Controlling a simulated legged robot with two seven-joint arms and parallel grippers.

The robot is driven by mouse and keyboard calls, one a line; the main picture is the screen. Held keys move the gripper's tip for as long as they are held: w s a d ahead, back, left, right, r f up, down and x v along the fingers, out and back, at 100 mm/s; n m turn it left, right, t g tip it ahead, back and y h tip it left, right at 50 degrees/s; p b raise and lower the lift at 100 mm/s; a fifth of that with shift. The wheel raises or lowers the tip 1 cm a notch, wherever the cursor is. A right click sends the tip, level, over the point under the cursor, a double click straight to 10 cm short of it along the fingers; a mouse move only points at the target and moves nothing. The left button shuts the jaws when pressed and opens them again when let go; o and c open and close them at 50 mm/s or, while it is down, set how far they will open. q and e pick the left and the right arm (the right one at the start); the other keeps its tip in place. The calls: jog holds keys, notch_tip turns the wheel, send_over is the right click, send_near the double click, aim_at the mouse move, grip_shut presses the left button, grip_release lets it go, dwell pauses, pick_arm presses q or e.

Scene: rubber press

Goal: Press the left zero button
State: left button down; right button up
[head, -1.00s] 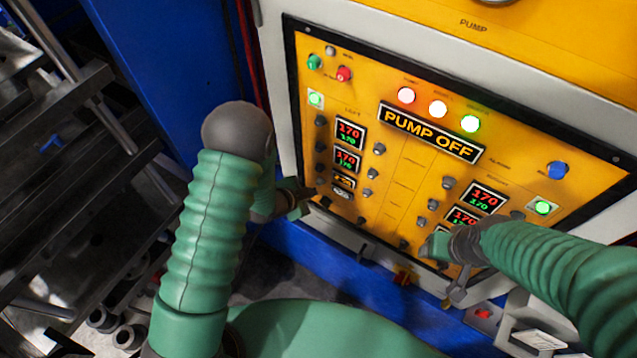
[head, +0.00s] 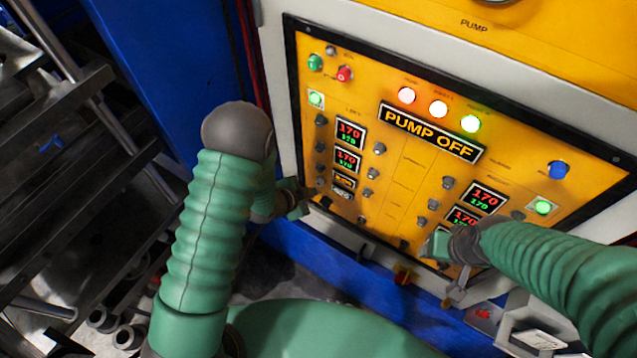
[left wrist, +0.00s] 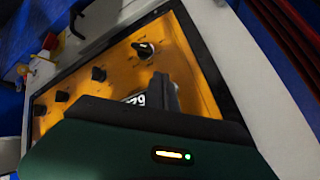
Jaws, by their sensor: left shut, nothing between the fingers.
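The yellow control panel (head: 400,185) fills the right half of the head view, with a left column of red-green displays (head: 348,135) and small dark knobs or buttons around them. The labels are too small to read, so I cannot tell which control is the left zero button. My left gripper (head: 307,194) is shut and empty at the panel's lower left edge, beside the small lower displays (head: 342,193). In the left wrist view its dark finger (left wrist: 163,95) partly covers a counter (left wrist: 135,98), below a black knob (left wrist: 144,48). Contact cannot be told. My right gripper (head: 458,287) is low at the right displays.
A "PUMP OFF" sign (head: 430,132) sits mid-panel under three lit lamps (head: 438,109). Green and red buttons (head: 343,73) are at the upper left and a blue button (head: 558,169) at the right. Dark metal racks (head: 70,130) stand at the far left.

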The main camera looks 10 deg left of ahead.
pick_arm(q)
jog(key=shift+w, duration=0.1)
jog(key=shift+w+d, duration=0.15)
jog(key=shift+w, duration=0.1)
jog(key=shift+w+d+r, duration=0.1)
jog(key=shift+w+d, duration=0.2)
jog(key=shift+w, duration=0.55)
dwell(1.1)
jog(key=shift+s+a, duration=0.2)
jog(key=shift+s, duration=0.4)
jog(key=shift+s+a, duration=0.2)
jog(key=shift+s, duration=0.4)
jog(key=shift+s+a+b, duration=0.15)
jog(key=shift+s+a, duration=0.15)
jog(key=shift+s, duration=0.5)
jog(key=shift+s+a+b, duration=0.15)
jog(key=shift+s+a, duration=0.15)
jog(key=shift+s, duration=0.5)
jog(key=shift+s+a+b, duration=0.15)
jog(key=shift+s+a, duration=0.15)
jog(key=shift+s, duration=0.5)
